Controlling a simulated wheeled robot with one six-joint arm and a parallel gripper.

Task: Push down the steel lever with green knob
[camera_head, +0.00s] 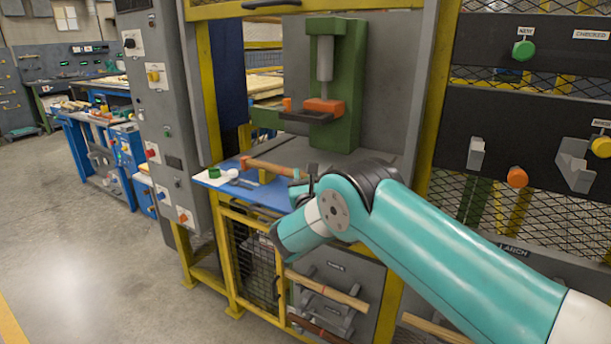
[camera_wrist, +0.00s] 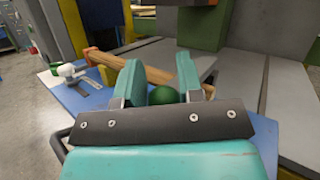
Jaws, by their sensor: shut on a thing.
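The green knob (camera_wrist: 163,95) shows in the wrist view as a round ball between my two teal fingers. My gripper (camera_wrist: 160,84) is shut on it, with one finger on each side. The steel lever below the knob is hidden behind my gripper's dark front plate, so its angle cannot be told. In the head view my gripper (camera_head: 301,181) is at the right part of the blue board's front edge, in front of the green press. My own wrist and arm cover much of that spot there.
A blue board (camera_head: 238,188) carries a turned wooden piece (camera_head: 270,167), with small white and green items at its left. The green press (camera_head: 347,95) stands behind. Yellow frame posts (camera_head: 203,100) flank the bay. A black panel (camera_head: 545,115) with coloured knobs is at the right. Floor at left is clear.

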